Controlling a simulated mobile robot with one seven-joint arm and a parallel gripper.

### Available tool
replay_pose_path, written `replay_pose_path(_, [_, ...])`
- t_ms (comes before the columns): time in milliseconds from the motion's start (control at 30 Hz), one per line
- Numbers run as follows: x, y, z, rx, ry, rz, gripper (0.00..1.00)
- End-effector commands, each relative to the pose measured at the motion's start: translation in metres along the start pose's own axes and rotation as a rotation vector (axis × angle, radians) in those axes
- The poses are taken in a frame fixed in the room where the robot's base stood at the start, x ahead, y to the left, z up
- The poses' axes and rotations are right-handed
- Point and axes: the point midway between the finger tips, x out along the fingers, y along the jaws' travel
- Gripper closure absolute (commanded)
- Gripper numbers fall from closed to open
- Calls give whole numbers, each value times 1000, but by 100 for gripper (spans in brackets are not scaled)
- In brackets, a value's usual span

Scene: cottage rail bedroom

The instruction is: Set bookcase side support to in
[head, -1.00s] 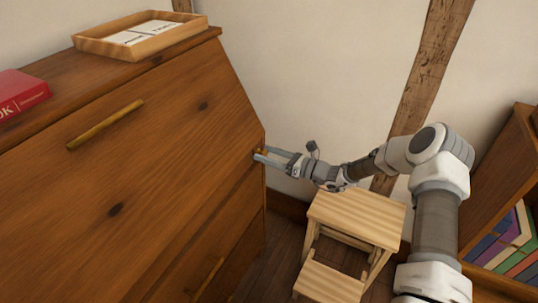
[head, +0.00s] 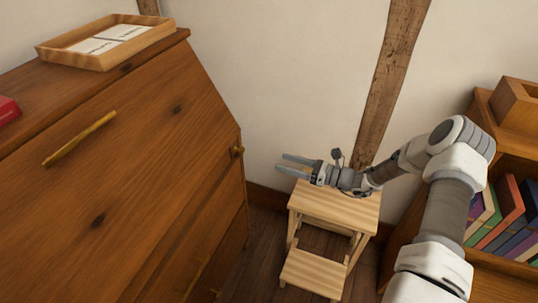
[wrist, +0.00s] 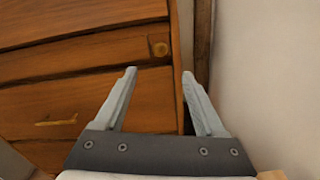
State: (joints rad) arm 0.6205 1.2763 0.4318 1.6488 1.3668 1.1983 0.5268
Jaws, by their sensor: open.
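The wooden cabinet (head: 150,140) with a sloping front fills the left of the head view. A small round brass knob (head: 238,150) sits at its right front edge, on what looks like the side support.
A wooden step stool (head: 335,205) stands below my gripper. A bookshelf with several books (head: 505,215) is at the right. A tray with cards (head: 105,45) and a red book (head: 8,108) lie on the cabinet. The wall (wrist: 260,80) is close at the right of my gripper.

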Motion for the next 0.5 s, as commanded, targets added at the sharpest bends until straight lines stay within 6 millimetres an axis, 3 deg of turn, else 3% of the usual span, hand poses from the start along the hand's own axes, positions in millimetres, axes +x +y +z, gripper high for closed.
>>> replay_pose_path(200, [-26, 0, 0, 1, 0, 0, 28])
replay_pose_path(500, [-30, 0, 0, 1, 0, 1, 28])
